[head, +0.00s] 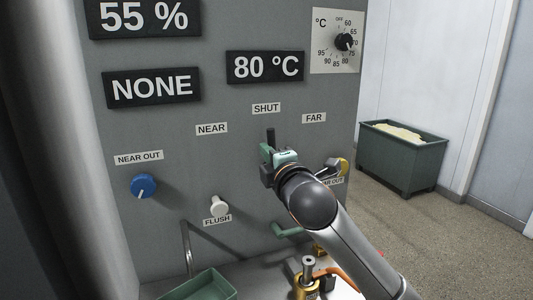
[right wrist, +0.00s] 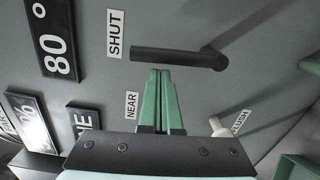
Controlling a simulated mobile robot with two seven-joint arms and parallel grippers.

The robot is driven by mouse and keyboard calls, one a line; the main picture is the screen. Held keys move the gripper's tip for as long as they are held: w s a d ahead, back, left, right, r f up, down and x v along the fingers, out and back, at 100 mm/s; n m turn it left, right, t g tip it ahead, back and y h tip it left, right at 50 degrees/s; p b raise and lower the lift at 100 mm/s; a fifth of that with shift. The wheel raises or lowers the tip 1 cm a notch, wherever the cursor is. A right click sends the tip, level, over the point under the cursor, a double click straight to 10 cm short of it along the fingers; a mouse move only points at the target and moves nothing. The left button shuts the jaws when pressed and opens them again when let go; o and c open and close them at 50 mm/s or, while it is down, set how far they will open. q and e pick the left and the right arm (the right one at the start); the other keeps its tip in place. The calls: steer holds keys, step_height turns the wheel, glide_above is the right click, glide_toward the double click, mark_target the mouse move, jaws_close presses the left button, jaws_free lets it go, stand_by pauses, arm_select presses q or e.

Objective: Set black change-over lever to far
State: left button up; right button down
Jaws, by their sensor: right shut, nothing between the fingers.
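The black change-over lever (head: 270,134) points up at the SHUT label (head: 266,108) on the grey panel. The NEAR label (head: 211,129) is to its left and the FAR label (head: 314,118) to its right. In the right wrist view the lever (right wrist: 170,54) lies across the picture, its free end by the SHUT label. My right gripper (head: 266,152) is in front of the panel and hides the lever's lower part. Its green fingers (right wrist: 160,72) are shut and empty, tips close beside the lever on the NEAR side; contact cannot be told. My left gripper is not in view.
A blue knob (head: 144,186) and a white flush knob (head: 219,206) are lower left on the panel. A yellow knob (head: 344,166) shows behind my right arm. A green tray (head: 205,287) and brass fittings (head: 306,280) are below. A green bin (head: 398,160) stands at right.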

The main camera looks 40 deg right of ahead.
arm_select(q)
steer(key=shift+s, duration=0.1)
arm_select(e)
steer(key=shift+d+r+m, duration=0.1)
steer(key=shift+d+m, duration=0.05)
steer(key=shift+m, duration=0.15)
arm_select(q)
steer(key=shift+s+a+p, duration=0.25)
steer(key=shift+p, duration=0.15)
arm_select(e)
steer(key=shift+s+d, duration=0.1)
steer(key=shift+d, duration=0.05)
